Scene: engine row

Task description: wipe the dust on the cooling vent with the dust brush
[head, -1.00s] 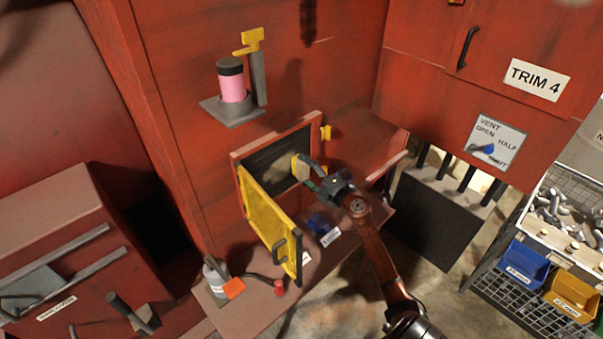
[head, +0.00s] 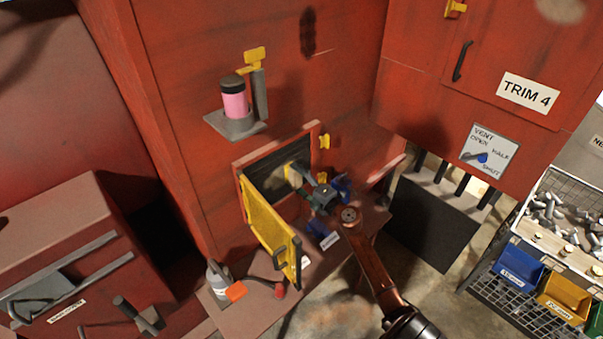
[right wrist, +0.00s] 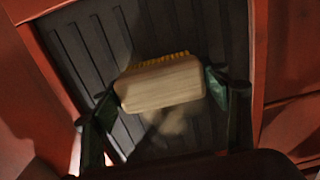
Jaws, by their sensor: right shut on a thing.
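The cooling vent (head: 268,186) is a dark slatted panel in a red frame, behind an opened yellow mesh door (head: 270,227). It also fills much of the right wrist view (right wrist: 85,50). My right gripper (head: 305,178) reaches into the opening, shut on the dust brush (head: 290,174). In the right wrist view the brush (right wrist: 160,85) is a pale wooden block with yellow bristles on its far side, between the two fingers (right wrist: 160,90). A pale dust smudge (right wrist: 170,122) shows on the slats below the block. Whether the bristles touch the slats is unclear. My left gripper is out of view.
The open door and the vent frame edge (head: 316,150) lie close around my right arm. A pink canister (head: 234,103) stands on a bracket above. A bottle (head: 217,275) and a blue item (head: 320,228) are on the ledge below. The vent lever plate (head: 489,150) is to the right.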

